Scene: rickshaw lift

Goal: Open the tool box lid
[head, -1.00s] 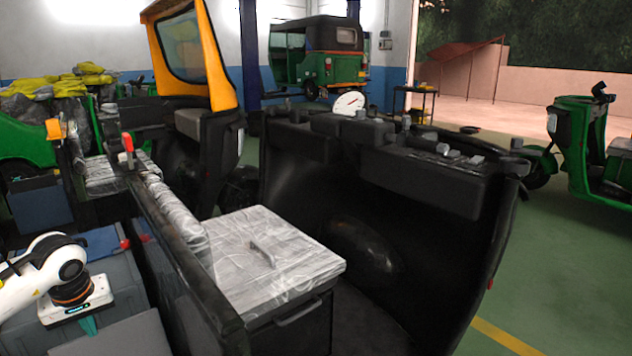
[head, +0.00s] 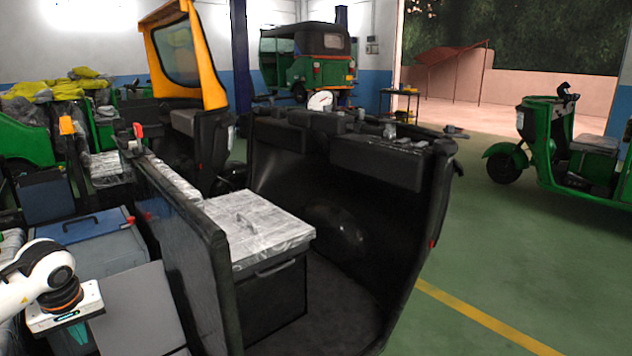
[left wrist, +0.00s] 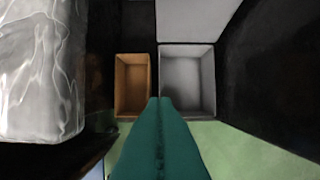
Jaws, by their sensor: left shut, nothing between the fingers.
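A grey box with a blue top and a dark carry handle (head: 92,238), which looks like the tool box, stands at the left in the head view, inside the dark vehicle body. A flat grey panel (head: 140,312) lies in front of it; I cannot tell if this is part of its lid. My left gripper (head: 82,335) is in front of the box at the lower left, pointing down. Its teal fingers (left wrist: 160,135) are shut and empty in the left wrist view. Beyond them are an open orange bin (left wrist: 133,85) and an open grey bin (left wrist: 187,85). My right gripper is not in view.
A dark vehicle wall (head: 190,255) rises right of my left gripper. Beyond it is a plastic-wrapped seat box (head: 258,228) and the dark front shell (head: 400,230). Green floor (head: 520,260) is clear at the right. A green rickshaw (head: 560,150) stands there.

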